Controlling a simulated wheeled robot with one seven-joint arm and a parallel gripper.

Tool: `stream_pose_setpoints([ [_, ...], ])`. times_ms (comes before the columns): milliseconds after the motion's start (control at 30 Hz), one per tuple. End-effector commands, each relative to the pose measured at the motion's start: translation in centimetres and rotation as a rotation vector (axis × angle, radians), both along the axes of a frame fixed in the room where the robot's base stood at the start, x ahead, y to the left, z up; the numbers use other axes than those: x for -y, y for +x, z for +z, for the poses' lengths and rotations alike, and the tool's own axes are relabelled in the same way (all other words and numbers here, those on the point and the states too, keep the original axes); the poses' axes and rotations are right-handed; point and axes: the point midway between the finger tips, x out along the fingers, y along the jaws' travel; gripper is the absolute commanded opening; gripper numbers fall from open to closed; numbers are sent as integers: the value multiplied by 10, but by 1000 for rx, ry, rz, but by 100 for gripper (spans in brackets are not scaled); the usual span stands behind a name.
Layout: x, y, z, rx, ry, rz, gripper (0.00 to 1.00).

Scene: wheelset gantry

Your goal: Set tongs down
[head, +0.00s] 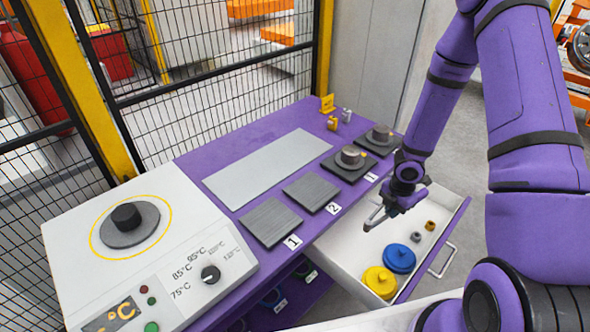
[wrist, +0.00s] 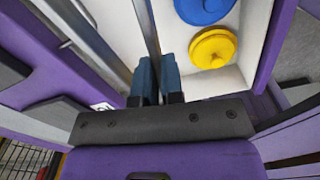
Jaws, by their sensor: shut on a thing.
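My gripper (head: 386,211) hangs over the left part of an open white drawer (head: 345,243). It is shut on the tongs (head: 374,218), whose grey metal tip points down and left in the head view. In the wrist view the two blue fingers of my gripper (wrist: 158,80) stand close together around the tongs (wrist: 148,28), which run up out of the top of the picture. Much of the tongs is hidden by the fingers. I cannot tell from these views whether the tongs touch the drawer.
The drawer holds a blue lid (head: 399,258), a yellow lid (head: 380,281) and small brass and grey parts (head: 430,226). The purple bench (head: 240,165) carries a grey plate (head: 268,168), numbered dark pads (head: 270,221) and a heater unit (head: 150,265). A mesh fence stands behind.

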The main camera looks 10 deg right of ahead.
Motion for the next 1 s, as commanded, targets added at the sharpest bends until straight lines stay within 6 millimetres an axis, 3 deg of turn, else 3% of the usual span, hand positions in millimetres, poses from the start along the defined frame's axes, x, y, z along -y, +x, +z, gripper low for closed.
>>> stream_pose_setpoints([
  [333, -15, 46, 20, 13, -12, -677, 0],
  [700, -60, 88, 47, 7, -7, -1424, 0],
  [867, -88, 103, 55, 2, -2, -1578, 0],
  [1000, -120, 115, 58, -9, 0, -1550, 0],
])
